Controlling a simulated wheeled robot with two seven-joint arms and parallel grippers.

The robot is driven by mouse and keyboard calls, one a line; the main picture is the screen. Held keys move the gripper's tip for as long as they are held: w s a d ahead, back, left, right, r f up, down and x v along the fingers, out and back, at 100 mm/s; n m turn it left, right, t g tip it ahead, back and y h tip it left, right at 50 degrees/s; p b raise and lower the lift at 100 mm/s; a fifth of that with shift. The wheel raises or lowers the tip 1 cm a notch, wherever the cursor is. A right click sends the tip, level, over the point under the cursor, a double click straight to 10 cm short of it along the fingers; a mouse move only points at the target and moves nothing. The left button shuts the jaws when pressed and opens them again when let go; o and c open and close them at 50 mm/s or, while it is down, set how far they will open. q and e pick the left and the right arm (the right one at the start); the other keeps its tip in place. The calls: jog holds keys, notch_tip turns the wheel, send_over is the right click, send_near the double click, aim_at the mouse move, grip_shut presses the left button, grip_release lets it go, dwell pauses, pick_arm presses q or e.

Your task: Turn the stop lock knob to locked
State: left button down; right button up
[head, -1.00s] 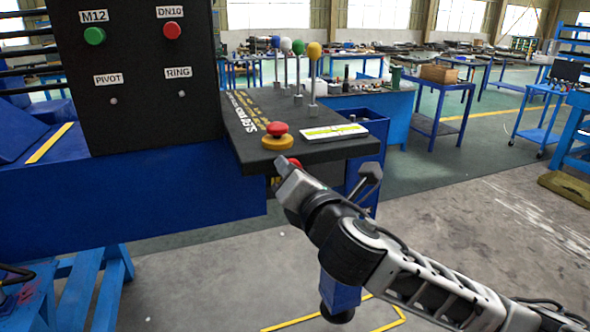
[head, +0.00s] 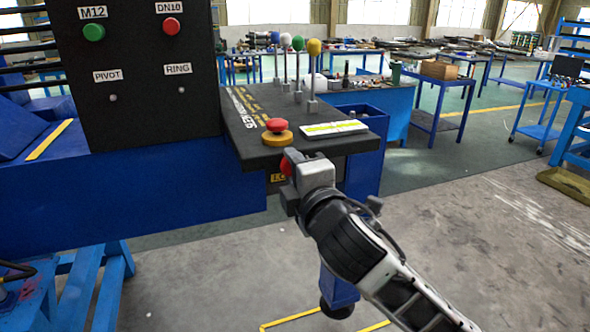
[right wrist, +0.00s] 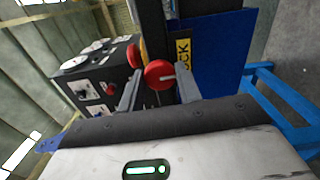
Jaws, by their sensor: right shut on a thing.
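The stop lock knob (head: 286,166) is red and sits under the front edge of the black control shelf, mostly hidden by my right gripper (head: 292,180) in the head view. In the right wrist view the round red knob (right wrist: 160,73) carries a white pointer mark and lies between the two grey fingers (right wrist: 158,90), which are shut on it. A yellow label (right wrist: 184,52) reading "OCK", partly hidden, is beside it. In the head view only a bit of the yellow label (head: 279,177) shows. My left gripper is not in view.
Above the knob, the black shelf (head: 250,155) bears a red mushroom button (head: 277,125) on a yellow base, a white-green plate (head: 335,128) and several ball-topped levers (head: 314,47). A black panel (head: 140,75) stands left. The floor at right is open.

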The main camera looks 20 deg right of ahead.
jog(key=shift+m, duration=0.4)
jog(key=o, duration=1)
